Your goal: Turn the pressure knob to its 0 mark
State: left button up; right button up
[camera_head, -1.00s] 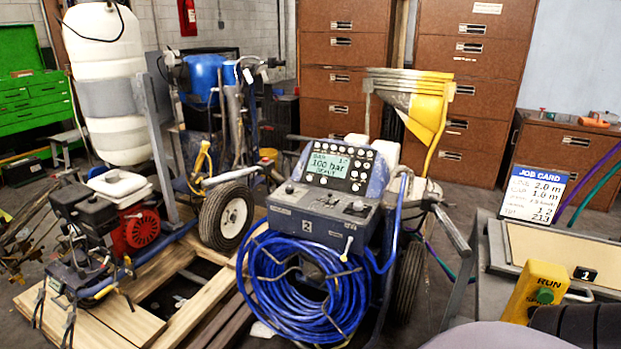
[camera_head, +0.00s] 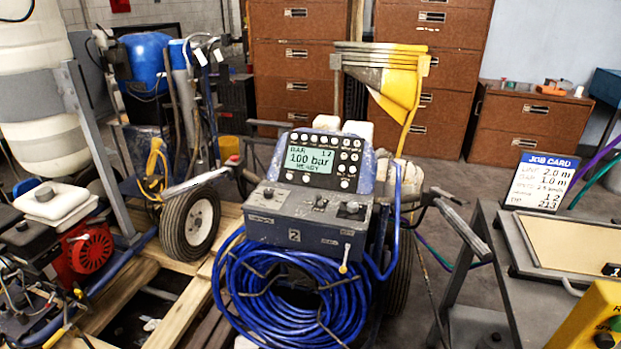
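The line striper stands in the middle of the view with a grey control box (camera_head: 300,225) marked 2 on its front. Dark knobs sit on the box top: a left knob (camera_head: 268,193), a middle knob (camera_head: 320,202) and a right knob (camera_head: 352,208). Their labels and marks are too small to read, so I cannot tell which is the pressure knob or where it points. Above them, a display (camera_head: 310,158) reads 100 bar, with small round buttons around it. Neither of my grippers is in view.
A coiled blue hose (camera_head: 290,290) hangs on the striper's front. A grey bench (camera_head: 490,225) at the right bears a job card (camera_head: 543,181) and a yellow box (camera_head: 590,320). An engine unit (camera_head: 60,230) and wooden pallet (camera_head: 120,285) stand left. Brown cabinets (camera_head: 300,60) line the back.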

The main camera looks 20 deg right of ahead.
aim_at(268, 193)
jog(key=i+z, duration=0.2)
jog(key=z, duration=0.15)
jog(key=i+j+z, duration=0.1)
jog(key=z, duration=0.25)
jog(key=i+j+z, duration=0.15)
jog(key=z, duration=0.2)
jog(key=i, duration=0.1)
